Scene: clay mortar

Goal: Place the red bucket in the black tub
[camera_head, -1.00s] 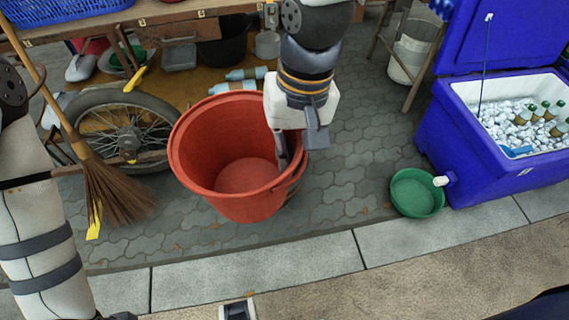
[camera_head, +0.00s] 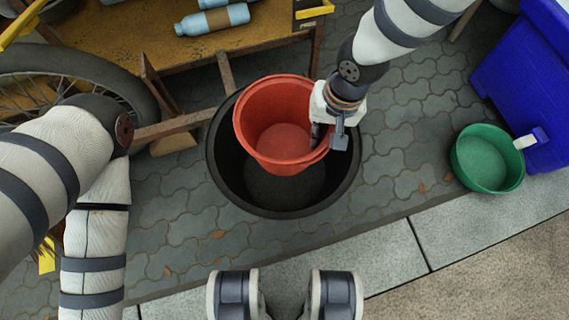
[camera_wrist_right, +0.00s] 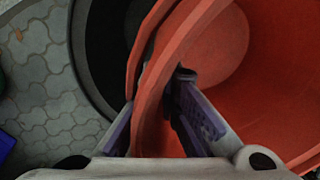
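The red bucket (camera_head: 262,155) is upright, with its outline mostly inside the mouth of the black tub (camera_head: 222,181) in the head view. It covers part of the tub's far rim, and its height above the tub floor is hard to tell. My right gripper (camera_head: 325,133) grips the bucket's right wall at the rim. In the right wrist view the fingers (camera_wrist_right: 160,120) stand either side of the red wall (camera_wrist_right: 155,105), with the tub's dark rim (camera_wrist_right: 88,60) below.
A wooden table (camera_head: 210,50) with bottles (camera_head: 212,18) and a wheel (camera_head: 75,75) are at the back left. Paving in front of the tub is clear.

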